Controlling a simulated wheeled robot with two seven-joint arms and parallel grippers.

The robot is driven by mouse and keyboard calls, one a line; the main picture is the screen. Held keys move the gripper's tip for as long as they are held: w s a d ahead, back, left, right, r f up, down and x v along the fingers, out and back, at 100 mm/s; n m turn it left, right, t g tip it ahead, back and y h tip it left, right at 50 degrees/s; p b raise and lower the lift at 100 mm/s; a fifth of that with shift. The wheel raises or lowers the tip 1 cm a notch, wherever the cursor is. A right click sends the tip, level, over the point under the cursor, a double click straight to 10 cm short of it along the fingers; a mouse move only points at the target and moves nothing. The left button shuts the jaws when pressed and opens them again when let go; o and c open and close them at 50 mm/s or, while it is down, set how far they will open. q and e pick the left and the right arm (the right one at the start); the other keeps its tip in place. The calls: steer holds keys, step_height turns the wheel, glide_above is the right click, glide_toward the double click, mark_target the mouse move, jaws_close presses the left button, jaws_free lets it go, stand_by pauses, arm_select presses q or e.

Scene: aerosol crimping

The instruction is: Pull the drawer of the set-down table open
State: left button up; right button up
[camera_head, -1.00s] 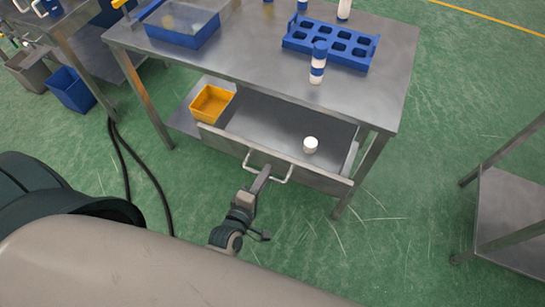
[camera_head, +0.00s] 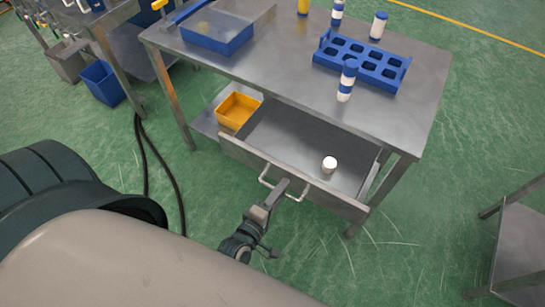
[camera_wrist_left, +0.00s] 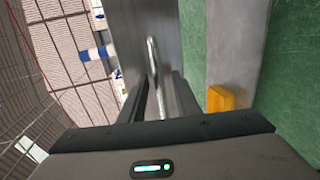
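The metal set-down table (camera_head: 290,85) stands ahead of me. Its drawer (camera_head: 290,135) is pulled well out below the top, with the inside showing. A white round piece (camera_head: 330,165) lies inside near the front right. My left gripper (camera_head: 282,187) is at the pale handle (camera_head: 266,180) on the drawer front (camera_head: 335,197). In the left wrist view the handle bar (camera_wrist_left: 154,65) runs between the two fingers (camera_wrist_left: 163,95), which look closed on it. The exact contact is hard to see. My right gripper is not in view.
A yellow bin (camera_head: 238,110) sits on the lower shelf. Another metal table (camera_head: 520,240) stands at right. Black cables lie on the green floor at left.

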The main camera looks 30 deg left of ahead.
arm_select(q)
steer(key=b+v, duration=0.4)
steer(key=v, duration=1.3)
steer(key=shift+s+b, duration=0.2)
steer(key=shift+b, duration=0.2)
steer(key=s+d+f+m+g, duration=0.1)
steer(key=s+f+m+g, duration=0.15)
steer(key=f, duration=0.85)
steer(key=s+d+f+m+g+h, duration=0.15)
steer(key=f+m, duration=0.25)
steer(key=f, duration=0.6)
steer(key=s+f+m+g, duration=0.2)
steer(key=f+m+g, duration=0.15)
steer(key=f, duration=0.75)
steer(key=s+a+f+m+g+y, duration=0.1)
steer(key=s+a+f+m+g, duration=0.2)
steer(key=s+f, duration=0.4)
steer(key=s+a+f+m+g+y, duration=0.1)
steer(key=s+a+f+m+g, duration=0.3)
steer(key=s+f+m, duration=0.3)
step_height(320, 180, down, 5)
steer(key=shift+a+r, duration=0.1)
steer(key=shift+a, duration=0.6)
